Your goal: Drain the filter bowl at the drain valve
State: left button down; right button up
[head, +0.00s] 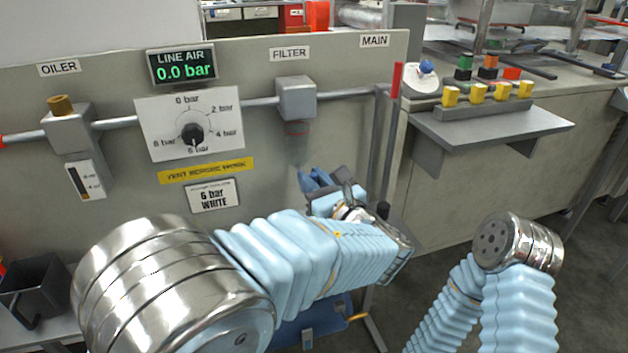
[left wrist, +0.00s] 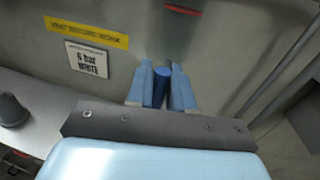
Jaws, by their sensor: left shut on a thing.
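The FILTER unit (head: 296,98) is a grey block on the wall pipe. Its translucent filter bowl (head: 298,148) hangs below a red ring. The bowl also shows faintly in the left wrist view (left wrist: 190,45). My left gripper (head: 312,180) is at the bowl's lower end. In the left wrist view, its light-blue fingers (left wrist: 161,88) are shut on a dark-blue cylindrical part, the drain valve (left wrist: 160,73). The gripper hides much of that valve in the head view. My right arm shows at the lower right, but its gripper is out of view.
The LINE AIR display (head: 182,66) reads 0.0 bar. A dial (head: 192,133) and the OILER (head: 70,133) are to the left. The red MAIN handle (head: 396,80) stands to the right of the filter. A grey shelf (head: 520,130) juts out at right.

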pick_arm(q)
jog(key=s+a+f+n+h+b, duration=0.1)
jog(key=a+f+n+h+b, duration=0.3)
jog(key=n+b, duration=1.1)
jog(key=shift+s+f+g+b, duration=0.2)
jog(key=shift+g+b, duration=0.2)
jog(key=shift+b, duration=3.2)
pick_arm(e)
notch_tip(320, 180, down, 22)
jog(key=w+d, duration=0.1)
jog(key=shift+d, duration=0.35)
pick_arm(q)
jog(key=c, duration=1.2)
grip_release()
jog(key=shift+o, duration=0.2)
